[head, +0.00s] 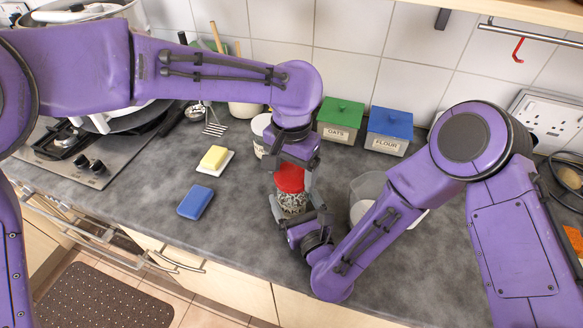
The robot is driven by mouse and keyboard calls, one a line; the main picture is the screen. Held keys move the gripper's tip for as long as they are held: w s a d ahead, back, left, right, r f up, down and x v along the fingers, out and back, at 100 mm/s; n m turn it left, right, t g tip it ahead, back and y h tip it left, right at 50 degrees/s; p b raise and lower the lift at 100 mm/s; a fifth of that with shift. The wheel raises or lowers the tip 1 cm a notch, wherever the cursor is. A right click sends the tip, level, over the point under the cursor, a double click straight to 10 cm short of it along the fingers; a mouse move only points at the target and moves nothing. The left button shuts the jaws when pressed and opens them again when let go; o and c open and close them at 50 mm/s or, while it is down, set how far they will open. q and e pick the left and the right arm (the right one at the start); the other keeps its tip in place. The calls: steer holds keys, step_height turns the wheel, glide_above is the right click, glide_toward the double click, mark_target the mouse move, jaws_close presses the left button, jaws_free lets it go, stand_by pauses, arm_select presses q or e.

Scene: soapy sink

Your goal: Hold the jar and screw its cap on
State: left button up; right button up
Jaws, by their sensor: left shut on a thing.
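The jar (292,203) is clear with dark and pale contents, and stands upright near the counter's front edge. The red cap (290,179) sits at the top of the jar; I cannot tell how far it is threaded. My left gripper (291,182) points down from above and is shut on the red cap. My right gripper (296,207) comes in low from the front right, with its fingers on either side of the jar's body, shut on it. The fingers hide parts of the cap and jar.
A blue sponge (195,202) and a yellow block on a white dish (203,170) lie to the left. Green (340,119) and blue-lidded (389,131) canisters stand by the wall. A clear container (367,186) is behind my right forearm. A hob (75,160) is at left.

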arm_select(q)
steer(key=shift+f, duration=0.5)
